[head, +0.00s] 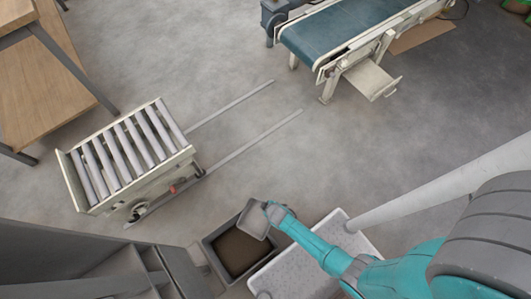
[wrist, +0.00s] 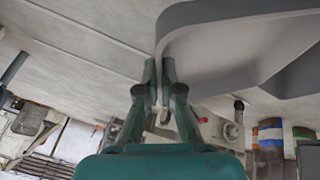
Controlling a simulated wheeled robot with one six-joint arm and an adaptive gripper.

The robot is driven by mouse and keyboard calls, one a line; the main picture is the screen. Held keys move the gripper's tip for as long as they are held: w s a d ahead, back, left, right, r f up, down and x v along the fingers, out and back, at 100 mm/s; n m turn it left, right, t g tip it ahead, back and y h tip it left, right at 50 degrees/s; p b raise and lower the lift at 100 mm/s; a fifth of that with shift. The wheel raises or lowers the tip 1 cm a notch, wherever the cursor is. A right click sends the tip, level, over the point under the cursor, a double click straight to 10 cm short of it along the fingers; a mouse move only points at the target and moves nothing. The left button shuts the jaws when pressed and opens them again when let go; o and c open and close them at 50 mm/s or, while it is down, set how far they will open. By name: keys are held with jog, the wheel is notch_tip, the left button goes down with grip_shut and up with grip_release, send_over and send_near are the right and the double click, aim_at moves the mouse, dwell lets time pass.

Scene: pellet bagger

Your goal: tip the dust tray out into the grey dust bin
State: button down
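The grey dust tray (head: 254,220) is held in the air over the upper right part of the grey dust bin (head: 208,245). It is tilted, and no dust shows on the part of it I can see. The bin stands on the floor with brown material inside. My gripper (head: 270,209) is shut on the tray's edge. In the wrist view my gripper's fingertips (wrist: 161,66) pinch the thin wall of the tray (wrist: 235,45), which fills the upper right. The wrist view is rolled over, with the floor at the top. The bin does not show clearly there.
A white speckled tabletop (head: 300,270) lies right beside the bin, under my arm. A roller cart (head: 135,155) stands at left, with two floor rails running from it. A blue conveyor (head: 345,28) is at the top. Dark grey steps (head: 115,275) are left of the bin. The middle floor is clear.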

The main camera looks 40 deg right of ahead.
jog(key=w+d+f+g+y, duration=0.1)
jog(key=w+d+f+y, duration=0.1)
jog(key=d+f+y, duration=0.1)
jog(key=shift+w+d+f+m, duration=0.35)
jog(key=shift+d+f, duration=0.35)
jog(key=shift+d, duration=0.6)
